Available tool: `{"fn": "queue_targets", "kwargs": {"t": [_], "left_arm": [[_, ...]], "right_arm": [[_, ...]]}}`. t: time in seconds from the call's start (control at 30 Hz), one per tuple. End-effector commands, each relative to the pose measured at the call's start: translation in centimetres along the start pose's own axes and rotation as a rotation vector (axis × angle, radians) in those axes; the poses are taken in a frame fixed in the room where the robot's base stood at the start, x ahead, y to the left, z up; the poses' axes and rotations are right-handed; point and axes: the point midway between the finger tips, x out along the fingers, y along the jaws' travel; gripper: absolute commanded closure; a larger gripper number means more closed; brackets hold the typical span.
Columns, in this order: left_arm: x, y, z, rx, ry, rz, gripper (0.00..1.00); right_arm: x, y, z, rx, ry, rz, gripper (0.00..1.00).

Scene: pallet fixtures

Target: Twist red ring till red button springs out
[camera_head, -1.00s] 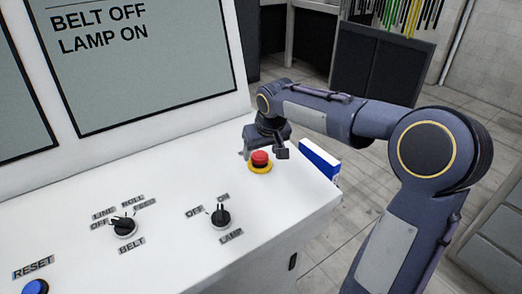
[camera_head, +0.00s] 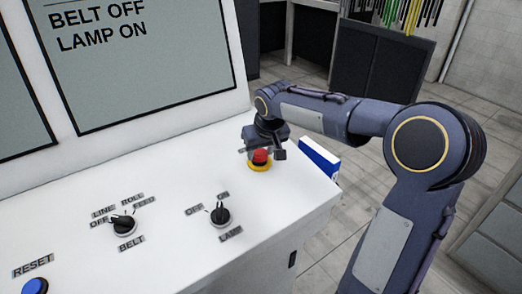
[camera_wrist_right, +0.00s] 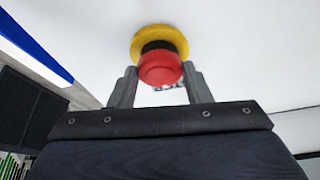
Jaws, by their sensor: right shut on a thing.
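The red button (camera_head: 261,156) sits on a yellow base (camera_head: 258,168) at the right end of the white console's sloped top. My right gripper (camera_head: 262,155) is at the button, with its fingers on either side of the red head. In the right wrist view, the red button (camera_wrist_right: 160,69) shows between the two grey fingertips of my right gripper (camera_wrist_right: 160,84), which is shut on it. A dark collar shows between the red head and the yellow base (camera_wrist_right: 160,40). My left gripper is not in view.
A belt knob (camera_head: 124,224), a lamp knob (camera_head: 220,214) and a blue reset button (camera_head: 35,287) are on the console top (camera_head: 180,175). A screen (camera_head: 150,60) reading "BELT OFF, LAMP ON" rises behind. A blue and white box (camera_head: 320,157) is beside the console's right edge.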

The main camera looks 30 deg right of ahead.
Motion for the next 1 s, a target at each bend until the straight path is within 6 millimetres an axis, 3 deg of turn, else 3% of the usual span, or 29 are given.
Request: {"fn": "queue_targets", "kwargs": {"t": [0.7,1.0], "left_arm": [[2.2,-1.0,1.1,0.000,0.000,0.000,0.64],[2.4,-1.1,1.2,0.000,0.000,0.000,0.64]], "right_arm": [[0.1,-0.6,-0.1,0.378,0.002,0.157,0.79],[0.1,-0.6,-0.1,0.442,-0.002,0.185,0.79]]}}
